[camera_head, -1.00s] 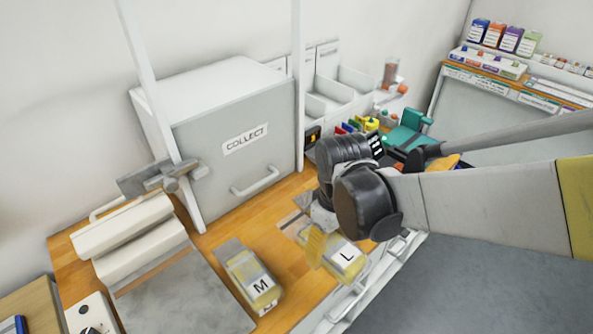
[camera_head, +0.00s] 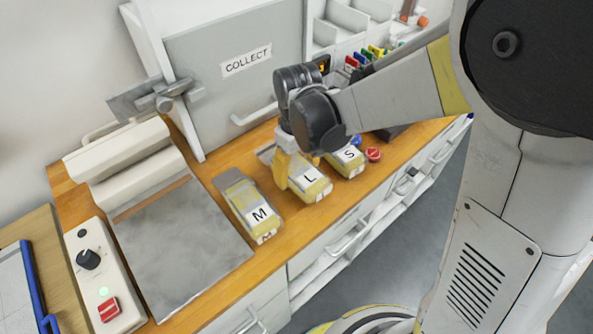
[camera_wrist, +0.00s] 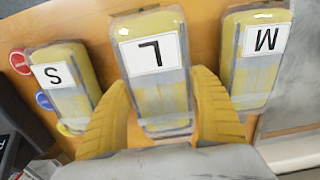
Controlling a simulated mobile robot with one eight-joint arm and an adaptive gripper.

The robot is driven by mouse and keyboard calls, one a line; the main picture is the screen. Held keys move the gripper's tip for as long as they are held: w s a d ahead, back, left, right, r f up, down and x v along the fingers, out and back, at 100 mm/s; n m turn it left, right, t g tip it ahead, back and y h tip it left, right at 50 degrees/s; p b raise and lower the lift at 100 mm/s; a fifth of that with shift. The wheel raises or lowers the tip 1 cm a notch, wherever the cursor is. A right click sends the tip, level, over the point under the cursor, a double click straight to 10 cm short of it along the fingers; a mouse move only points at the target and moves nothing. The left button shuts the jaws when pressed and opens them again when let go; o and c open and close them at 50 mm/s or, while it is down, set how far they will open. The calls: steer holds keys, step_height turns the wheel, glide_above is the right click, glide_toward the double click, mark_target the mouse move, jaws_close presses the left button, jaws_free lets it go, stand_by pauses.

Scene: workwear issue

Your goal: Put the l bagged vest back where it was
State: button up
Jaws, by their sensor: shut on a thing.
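The L bagged vest (camera_head: 310,183) is a yellow bag with a white L label, on the wooden counter between the M bagged vest (camera_head: 250,208) and the S bagged vest (camera_head: 347,160). My gripper (camera_head: 291,177) is over its back end. In the wrist view my yellow fingers (camera_wrist: 165,108) are on both sides of the L bagged vest (camera_wrist: 160,85), shut on it. The S vest (camera_wrist: 62,80) is to its left there and the M vest (camera_wrist: 257,55) to its right. Whether the L vest rests fully on the counter is hard to tell.
A grey plate with a white roller machine (camera_head: 175,240) is left of the vests. The COLLECT box (camera_head: 240,90) stands behind. A red button (camera_head: 373,154) and a blue one sit by the S vest. The counter's front edge is close in front.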

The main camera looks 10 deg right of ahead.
steer(key=shift+f+b, duration=0.4)
steer(key=shift+f, duration=0.9)
steer(key=shift+f, duration=0.2)
steer(key=o, duration=1.4)
